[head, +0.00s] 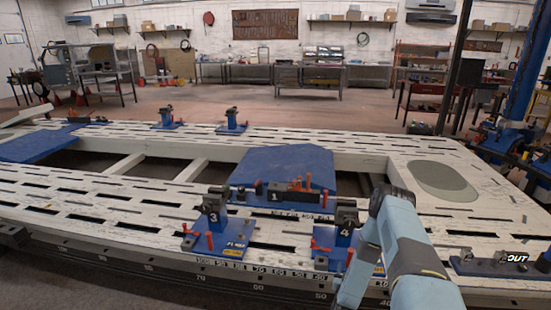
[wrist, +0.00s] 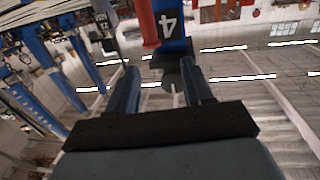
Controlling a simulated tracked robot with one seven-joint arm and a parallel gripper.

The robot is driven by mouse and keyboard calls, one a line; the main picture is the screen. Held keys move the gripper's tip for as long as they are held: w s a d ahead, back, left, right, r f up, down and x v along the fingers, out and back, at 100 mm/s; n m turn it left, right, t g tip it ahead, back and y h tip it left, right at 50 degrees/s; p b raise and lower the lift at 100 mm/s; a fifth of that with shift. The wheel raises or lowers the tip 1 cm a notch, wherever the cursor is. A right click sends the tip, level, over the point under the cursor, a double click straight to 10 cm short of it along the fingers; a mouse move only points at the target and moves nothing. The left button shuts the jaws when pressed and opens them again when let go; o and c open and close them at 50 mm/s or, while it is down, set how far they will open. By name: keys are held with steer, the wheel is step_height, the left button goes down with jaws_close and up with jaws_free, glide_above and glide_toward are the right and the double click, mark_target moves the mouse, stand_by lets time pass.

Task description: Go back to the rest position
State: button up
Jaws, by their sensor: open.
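My gripper (wrist: 158,68) shows in the wrist view with its two dark blue fingers spread apart and nothing between them. Clamp 4 (wrist: 172,22) is just beyond the fingertips, with a red handle (wrist: 147,22) beside it; I cannot tell whether the fingers touch it. In the head view, clamp 4 (head: 345,232) stands on the near rail, directly left of my light blue arm. My arm bends down beside it, and the gripper fingers cannot be made out there.
Clamp 3 (head: 213,215) stands left on the same white frame bench (head: 110,220). A unit marked 1 (head: 275,193) lies behind, near a blue plate (head: 285,165). A blue fixture (head: 490,264) is at the right. Two small clamps (head: 232,120) stand on the far rail. Space above the bench is mostly clear.

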steer(key=w+a+r+n+g+y, duration=0.1)
steer(key=w+r, duration=0.3)
steer(key=r, duration=0.3)
steer(key=w+r+n+y, duration=0.1)
steer(key=w+r, duration=0.3)
steer(key=r, duration=0.3)
steer(key=w+a+r+g+y, duration=0.1)
steer(key=w+r+y, duration=0.1)
steer(key=w+r, duration=0.35)
steer(key=s+a+r+n+g+y, duration=0.1)
steer(key=s+a+r, duration=0.15)
steer(key=r, duration=0.95)
steer(key=s+a+r+n+g, duration=0.1)
steer(key=s+r+g, duration=0.15)
steer(key=r, duration=0.95)
steer(key=s+a+r+g, duration=0.1)
steer(key=s+a+r, duration=0.1)
steer(key=s+r, duration=0.65)
steer(key=s+a+r+g, duration=0.1)
steer(key=s+a+r, duration=0.1)
steer(key=s+r, duration=0.7)
steer(key=s+r+g, duration=0.1)
steer(key=s, duration=1.3)
steer(key=s+a+r+g+y, duration=0.1)
steer(key=s+r+g, duration=0.1)
steer(key=s, duration=1.2)
steer(key=shift+s+a+r, duration=0.25)
steer(key=shift+s, duration=0.1)
